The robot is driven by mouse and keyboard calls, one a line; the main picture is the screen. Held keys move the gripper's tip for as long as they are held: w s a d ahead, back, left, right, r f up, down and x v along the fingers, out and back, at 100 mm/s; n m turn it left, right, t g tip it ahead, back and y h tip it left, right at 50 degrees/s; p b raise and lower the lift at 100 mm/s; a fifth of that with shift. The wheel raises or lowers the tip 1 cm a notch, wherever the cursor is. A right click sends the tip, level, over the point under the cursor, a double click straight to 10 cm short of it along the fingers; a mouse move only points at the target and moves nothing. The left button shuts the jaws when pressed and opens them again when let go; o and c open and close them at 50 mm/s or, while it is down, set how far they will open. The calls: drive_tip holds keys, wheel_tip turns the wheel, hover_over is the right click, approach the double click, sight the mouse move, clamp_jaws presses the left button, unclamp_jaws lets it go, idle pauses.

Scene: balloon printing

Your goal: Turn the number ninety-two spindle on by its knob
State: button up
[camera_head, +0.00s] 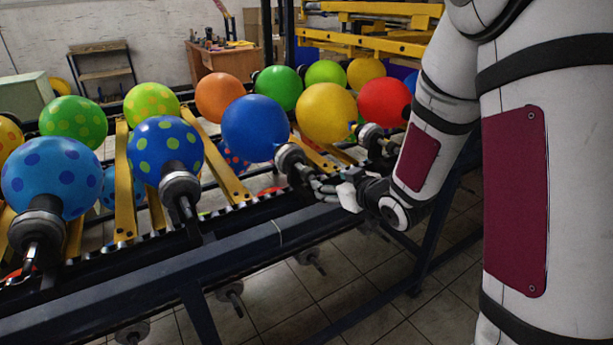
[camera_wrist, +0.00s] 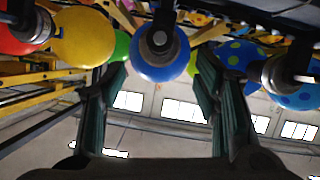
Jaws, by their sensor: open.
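My gripper (camera_head: 324,190) is open and empty at the front rail, close to the spindle (camera_head: 293,163) that carries a plain blue balloon (camera_head: 254,128). In the wrist view the two fingers of my gripper (camera_wrist: 162,68) stand apart, with the blue balloon (camera_wrist: 163,68) and the dark round end of its spindle (camera_wrist: 159,39) showing between and beyond them. I see no contact. No number can be read on any spindle, so I cannot tell which is ninety-two. The knob is not clearly made out; my gripper partly covers the area below that spindle.
Neighbouring spindles hold a blue balloon with green dots (camera_head: 166,151) to the left and a yellow balloon (camera_head: 326,113) to the right. A dark rail (camera_head: 235,240) runs along the front. Tiled floor (camera_head: 400,290) is free in front. A wooden cabinet (camera_head: 222,62) stands behind.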

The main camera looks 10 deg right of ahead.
sight(313, 177)
drive_tip(key=b+x, duration=0.1)
drive_tip(key=x, duration=1.2)
drive_tip(key=shift+w+a+f, duration=0.1)
drive_tip(key=shift+w, duration=0.15)
drive_tip(key=shift+c, duration=0.6)
drive_tip(key=c, duration=1.1)
